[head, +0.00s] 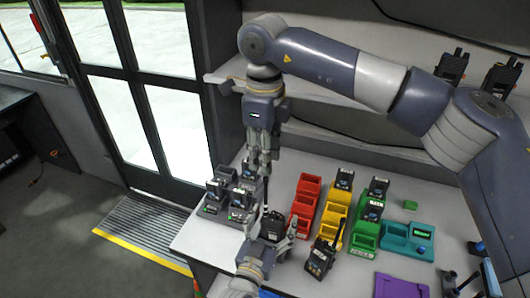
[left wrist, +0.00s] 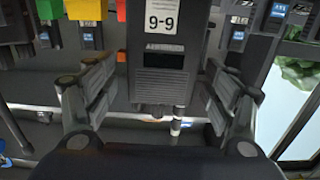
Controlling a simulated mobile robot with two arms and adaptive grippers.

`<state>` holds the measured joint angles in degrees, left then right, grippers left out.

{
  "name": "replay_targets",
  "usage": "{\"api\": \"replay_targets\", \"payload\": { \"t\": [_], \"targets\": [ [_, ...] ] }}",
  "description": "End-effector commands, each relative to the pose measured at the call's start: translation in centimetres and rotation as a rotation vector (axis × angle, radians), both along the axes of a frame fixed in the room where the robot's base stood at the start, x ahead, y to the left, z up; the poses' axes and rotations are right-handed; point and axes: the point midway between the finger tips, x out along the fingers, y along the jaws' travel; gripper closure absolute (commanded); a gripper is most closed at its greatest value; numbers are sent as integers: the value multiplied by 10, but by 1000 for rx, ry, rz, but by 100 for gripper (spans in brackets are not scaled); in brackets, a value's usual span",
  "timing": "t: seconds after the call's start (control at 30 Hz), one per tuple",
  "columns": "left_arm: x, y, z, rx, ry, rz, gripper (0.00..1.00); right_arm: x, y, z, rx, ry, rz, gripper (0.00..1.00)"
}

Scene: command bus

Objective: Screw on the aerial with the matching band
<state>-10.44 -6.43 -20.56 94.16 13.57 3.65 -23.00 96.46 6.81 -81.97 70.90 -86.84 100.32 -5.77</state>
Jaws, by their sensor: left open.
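A dark radio (head: 272,229) is near the table's front left. My left gripper (head: 268,240) is open around it, apart from its sides in the left wrist view. There the radio (left wrist: 163,82) shows a speaker grille and a white label that looks like "9-9", perhaps upside down. A short stem with a white and blue band (left wrist: 176,124) is at its lower end. My right gripper (head: 264,170) points down above the radio, and a thin dark aerial (head: 265,192) runs from its fingers toward the radio top. Whether aerial and radio touch is unclear.
Grey holders with radios (head: 214,208) are at the left. Red (head: 302,208), yellow (head: 331,225) and green bins (head: 366,235), a teal device (head: 397,238) and a purple tray (head: 400,287) are farther right.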

Motion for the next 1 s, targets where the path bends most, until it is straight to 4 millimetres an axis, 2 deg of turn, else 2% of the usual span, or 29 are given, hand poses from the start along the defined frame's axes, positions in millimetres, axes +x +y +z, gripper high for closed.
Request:
{"api": "replay_targets", "payload": {
  "t": [0.17,0.63,0.8,1.0],
  "targets": [
    [-15,5,-1,3,1,0,22,0,0,0,0,0,0,72],
    [-96,30,-2,2,5,-3,22,0,0,0,0,0,0,72],
    [-110,34,-1,1,3,-3,22,0,0,0,0,0,0,72],
    [-114,35,0,1,2,-3,22,0,0,0,0,0,0,72]
  ]
}}
